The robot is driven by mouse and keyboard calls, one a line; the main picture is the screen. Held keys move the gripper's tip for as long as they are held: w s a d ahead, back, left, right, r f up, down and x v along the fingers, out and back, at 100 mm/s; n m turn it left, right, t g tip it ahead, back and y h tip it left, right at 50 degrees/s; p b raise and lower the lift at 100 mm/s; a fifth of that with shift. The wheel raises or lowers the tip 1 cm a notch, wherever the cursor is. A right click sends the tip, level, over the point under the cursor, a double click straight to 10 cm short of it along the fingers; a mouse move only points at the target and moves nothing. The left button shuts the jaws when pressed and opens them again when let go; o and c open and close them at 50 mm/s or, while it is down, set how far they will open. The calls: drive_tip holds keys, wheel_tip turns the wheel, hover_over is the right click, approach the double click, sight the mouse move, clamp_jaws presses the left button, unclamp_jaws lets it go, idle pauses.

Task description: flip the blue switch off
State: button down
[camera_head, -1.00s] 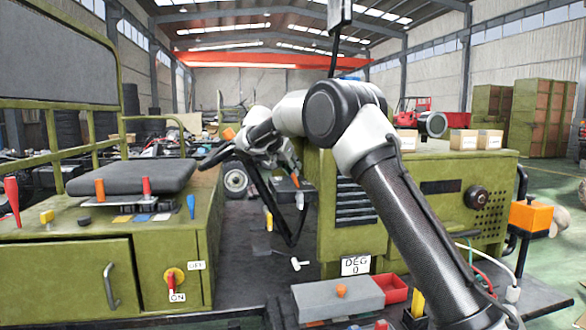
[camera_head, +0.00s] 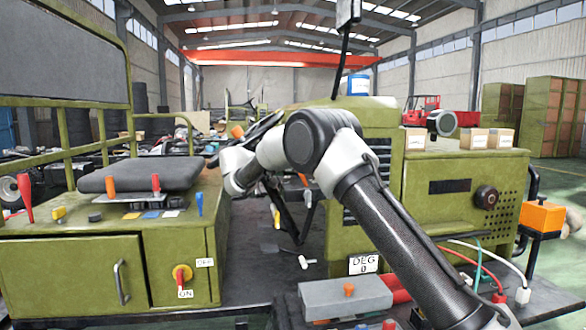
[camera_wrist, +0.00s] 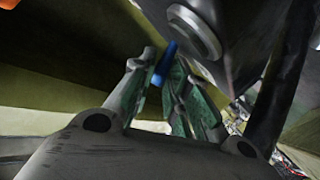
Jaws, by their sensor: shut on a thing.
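In the wrist view my gripper (camera_wrist: 160,95) has its two green-padded fingers closed on a slim blue piece, which I take for the blue switch (camera_wrist: 164,66). Only a short length of it shows beyond the fingers; its base and tilt cannot be told. In the head view my fingers are hidden by my own arm. A blue lever (camera_head: 199,204) stands upright near the right edge of the green console top (camera_head: 60,225). I cannot tell whether it is the same piece.
The console also carries a red lever (camera_head: 25,198), a dark seat pad (camera_head: 140,174) and a red-yellow rotary switch (camera_head: 182,275). A green engine housing (camera_head: 440,215) stands to the right. A grey box (camera_head: 345,297) lies low in front. A dark bulky part crowds my fingers in the wrist view.

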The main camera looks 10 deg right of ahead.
idle(0.3)
drive_tip(key=c, duration=1.3)
unclamp_jaws()
drive_tip(key=shift+f, duration=0.1)
drive_tip(key=shift+c, duration=0.2)
